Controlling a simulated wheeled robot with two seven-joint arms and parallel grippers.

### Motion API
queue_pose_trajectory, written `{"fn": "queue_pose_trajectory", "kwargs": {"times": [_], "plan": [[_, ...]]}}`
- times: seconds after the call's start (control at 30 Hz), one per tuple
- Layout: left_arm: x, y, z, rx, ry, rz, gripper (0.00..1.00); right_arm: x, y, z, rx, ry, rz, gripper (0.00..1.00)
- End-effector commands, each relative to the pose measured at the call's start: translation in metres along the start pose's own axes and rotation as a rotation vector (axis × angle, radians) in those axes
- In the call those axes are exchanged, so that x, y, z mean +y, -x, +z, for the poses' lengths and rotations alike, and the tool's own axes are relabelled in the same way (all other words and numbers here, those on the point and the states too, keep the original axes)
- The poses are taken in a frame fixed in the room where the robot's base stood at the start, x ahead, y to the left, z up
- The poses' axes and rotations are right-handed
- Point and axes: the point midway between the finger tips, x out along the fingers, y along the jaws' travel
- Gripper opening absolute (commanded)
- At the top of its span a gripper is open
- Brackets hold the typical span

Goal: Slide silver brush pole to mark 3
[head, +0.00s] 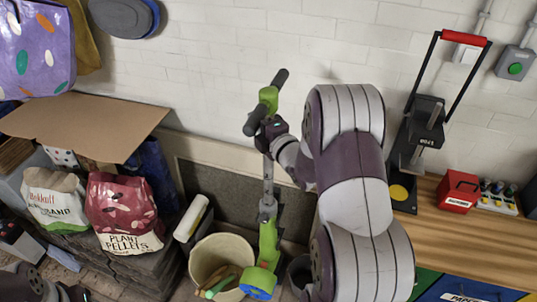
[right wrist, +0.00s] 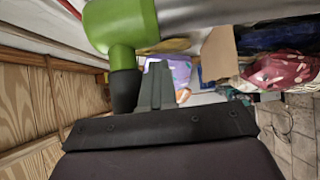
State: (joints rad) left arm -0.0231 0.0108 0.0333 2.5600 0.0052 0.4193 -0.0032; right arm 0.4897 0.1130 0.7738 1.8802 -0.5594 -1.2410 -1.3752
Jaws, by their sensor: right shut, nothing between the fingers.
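The brush tool stands upright against the back wall in the head view. Its silver pole (head: 268,172) runs between a green handle (head: 268,98) with black grips and a green lower part (head: 268,240). In the right wrist view, the green handle (right wrist: 122,25) and silver pole (right wrist: 205,14) lie beside and above the fingers. My right gripper (head: 268,136) is at the pole's upper end, just below the handle; its fingers (right wrist: 156,85) are shut and empty. Whether they touch the tool is unclear. No numbered mark is readable. My left gripper (head: 72,294) is partly in view at the bottom left.
A cream bucket (head: 222,245) stands left of the tool's foot. A wooden bench (head: 470,235) with a red box (head: 457,190) is at right.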

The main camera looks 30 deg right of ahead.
Motion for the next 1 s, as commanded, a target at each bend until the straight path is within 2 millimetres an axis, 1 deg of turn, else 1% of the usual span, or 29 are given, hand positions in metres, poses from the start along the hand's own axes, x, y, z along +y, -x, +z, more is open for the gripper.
{"fn": "queue_pose_trajectory", "kwargs": {"times": [0.03,0.6,0.77,1.0], "plan": [[0.000,0.002,0.000,0.000,0.000,0.000,0.65,0.006,-0.001,0.000,0.000,0.004,0.009,0.00],[0.000,0.011,-0.001,0.000,0.000,0.000,0.65,0.023,-0.001,0.000,0.000,0.004,0.008,0.00],[0.000,0.007,-0.001,0.000,0.000,0.000,0.65,0.019,-0.001,0.000,0.000,0.003,0.007,0.00],[0.000,-0.010,0.001,0.000,0.000,0.000,0.65,0.004,0.000,0.000,0.000,0.002,0.004,0.00]]}}
